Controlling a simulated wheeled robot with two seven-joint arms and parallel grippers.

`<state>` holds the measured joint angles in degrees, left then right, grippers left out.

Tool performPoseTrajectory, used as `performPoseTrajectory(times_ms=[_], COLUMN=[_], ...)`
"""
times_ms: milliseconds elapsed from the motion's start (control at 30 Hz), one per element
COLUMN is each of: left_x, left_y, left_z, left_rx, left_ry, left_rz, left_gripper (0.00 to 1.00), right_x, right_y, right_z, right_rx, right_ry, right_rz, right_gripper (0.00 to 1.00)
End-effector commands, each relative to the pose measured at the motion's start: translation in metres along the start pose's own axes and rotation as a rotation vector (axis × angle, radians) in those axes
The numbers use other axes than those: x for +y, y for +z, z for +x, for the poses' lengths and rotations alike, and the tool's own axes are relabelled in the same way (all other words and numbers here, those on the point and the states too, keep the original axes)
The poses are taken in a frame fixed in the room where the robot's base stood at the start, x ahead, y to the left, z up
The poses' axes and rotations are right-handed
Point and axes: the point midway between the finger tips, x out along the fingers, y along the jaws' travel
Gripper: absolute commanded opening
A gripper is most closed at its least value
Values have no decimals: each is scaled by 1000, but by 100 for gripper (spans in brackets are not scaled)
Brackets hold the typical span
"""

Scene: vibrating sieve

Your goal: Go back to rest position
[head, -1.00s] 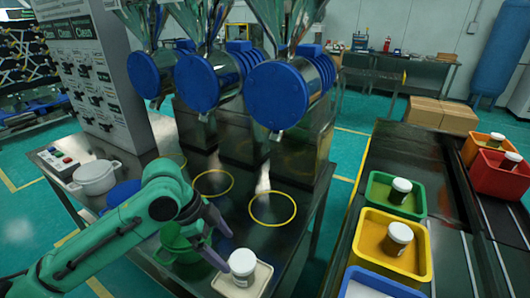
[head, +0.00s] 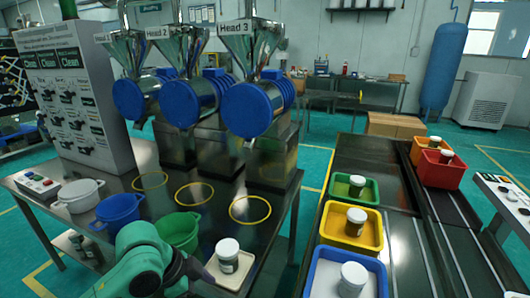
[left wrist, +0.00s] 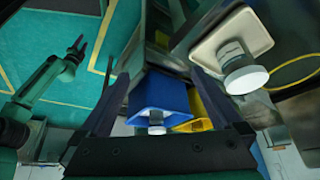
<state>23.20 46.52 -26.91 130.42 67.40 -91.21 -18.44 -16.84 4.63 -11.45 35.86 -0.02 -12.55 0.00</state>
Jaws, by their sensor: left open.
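My left arm comes in at the bottom of the head view, its gripper (head: 200,272) partly cut off and low beside the cream tray (head: 243,264). In the left wrist view the left gripper (left wrist: 160,76) has its two dark fingers wide apart with nothing held between them. A white-lidded jar (head: 227,254) stands on the cream tray; the jar (left wrist: 243,72) and tray (left wrist: 207,50) also show at the upper right of the wrist view. My right arm's gripper (left wrist: 77,47) shows small at the wrist view's left; its jaw state is unclear.
Green (head: 178,231), blue (head: 117,210) and white (head: 78,196) pots stand on the metal table, near yellow rings (head: 250,209). Blue-fronted sieve machines (head: 248,110) stand behind. Coloured bins with jars, including a yellow bin (head: 330,228), line the conveyor at right.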

Motion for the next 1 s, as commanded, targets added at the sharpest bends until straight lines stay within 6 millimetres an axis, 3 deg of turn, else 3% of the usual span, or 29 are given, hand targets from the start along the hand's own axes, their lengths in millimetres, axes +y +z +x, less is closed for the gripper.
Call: performPoseTrajectory(times_ms=[167, 367, 567, 833, 1000], left_x=[10, 21, 40, 88, 76], left_y=[4, 30, 86, 181, 201], left_z=[26, 47, 56, 47, 107], left_rx=[38, 58, 6, -180, -198], left_ry=[-51, -144, -260, -422, -399], left_rz=[-126, -365, -670, -1039, -1022], left_gripper=[100, 100, 100, 100, 100], right_x=[0, -2, -2, -2, -2], right_y=[0, 8, 9, 9, 8], right_z=[0, 0, 0, 0, -2], right_rx=[0, -13, -15, -15, -14], right_ry=[0, -2, -2, -3, -3], right_rz=[0, 0, 0, 1, 1], right_gripper=[50, 50, 50, 50, 50])
